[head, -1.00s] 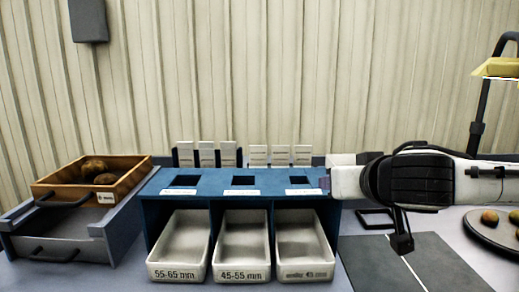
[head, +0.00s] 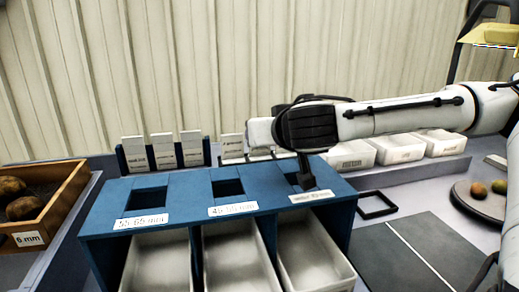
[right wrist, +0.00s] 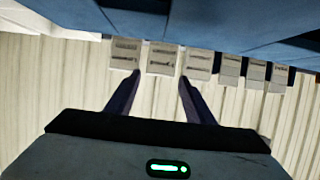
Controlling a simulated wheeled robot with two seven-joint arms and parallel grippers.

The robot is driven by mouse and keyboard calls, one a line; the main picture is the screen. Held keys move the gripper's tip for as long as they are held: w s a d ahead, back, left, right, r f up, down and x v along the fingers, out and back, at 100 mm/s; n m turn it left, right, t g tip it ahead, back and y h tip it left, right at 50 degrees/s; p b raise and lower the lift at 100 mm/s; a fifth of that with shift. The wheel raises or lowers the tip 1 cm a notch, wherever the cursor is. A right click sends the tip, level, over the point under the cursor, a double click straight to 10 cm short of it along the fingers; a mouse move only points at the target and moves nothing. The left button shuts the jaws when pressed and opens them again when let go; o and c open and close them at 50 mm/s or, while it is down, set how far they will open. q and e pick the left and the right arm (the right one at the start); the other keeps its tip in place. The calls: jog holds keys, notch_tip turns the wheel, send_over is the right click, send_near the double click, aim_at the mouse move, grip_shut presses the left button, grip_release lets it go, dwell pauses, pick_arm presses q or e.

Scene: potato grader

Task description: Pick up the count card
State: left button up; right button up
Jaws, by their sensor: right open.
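Several white printed cards stand upright in two groups behind the blue sorting stand (head: 180,190). The left group (head: 163,150) sits in a dark holder; the right group (head: 232,148) is partly hidden by my right arm. Which one is the count card I cannot tell. In the right wrist view the row appears upside down, with three larger cards, the middle one (right wrist: 162,58) between and beyond my fingertips. My right gripper (right wrist: 159,77) is open, with nothing held between its fingers. My left gripper is not in view.
White bins (head: 160,262) sit below the stand's square openings. A wooden crate of potatoes (head: 45,210) is at left. White trays (head: 400,150) stand behind right. A dark mat (head: 415,255) and a round plate with potatoes (head: 490,205) lie at right.

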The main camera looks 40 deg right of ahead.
aim_at(262, 159)
jog(key=shift+x, duration=1.95)
jog(key=shift+w+a, duration=0.1)
jog(key=c, duration=0.9)
